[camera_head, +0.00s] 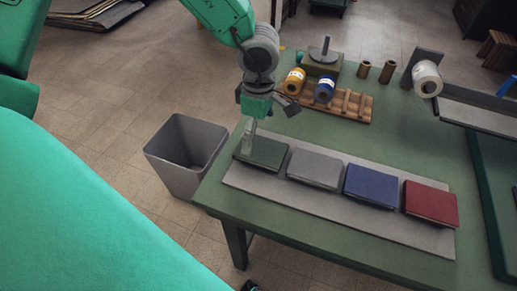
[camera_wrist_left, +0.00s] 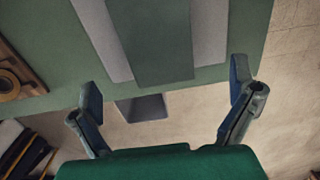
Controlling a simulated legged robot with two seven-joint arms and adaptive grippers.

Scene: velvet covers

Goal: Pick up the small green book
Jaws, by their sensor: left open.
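The small green book (camera_head: 262,153) lies flat at the left end of a grey mat (camera_head: 262,184) on the green table. It is the leftmost in a row of books. In the left wrist view, the dark green book (camera_wrist_left: 160,40) lies across the top middle with grey mat on both sides. My left gripper (camera_head: 265,102) is above and just behind the book in the head view, apart from it. In the wrist view my left gripper (camera_wrist_left: 167,85) has its two fingers wide apart, with nothing between them. My right gripper is not in view.
Grey (camera_head: 315,169), blue (camera_head: 370,186) and red (camera_head: 431,203) books lie to the right along the mat. A wooden rack (camera_head: 350,106) with yellow and blue spools stands behind. A grey bin (camera_head: 178,165) stands on the floor left of the table (camera_head: 222,196).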

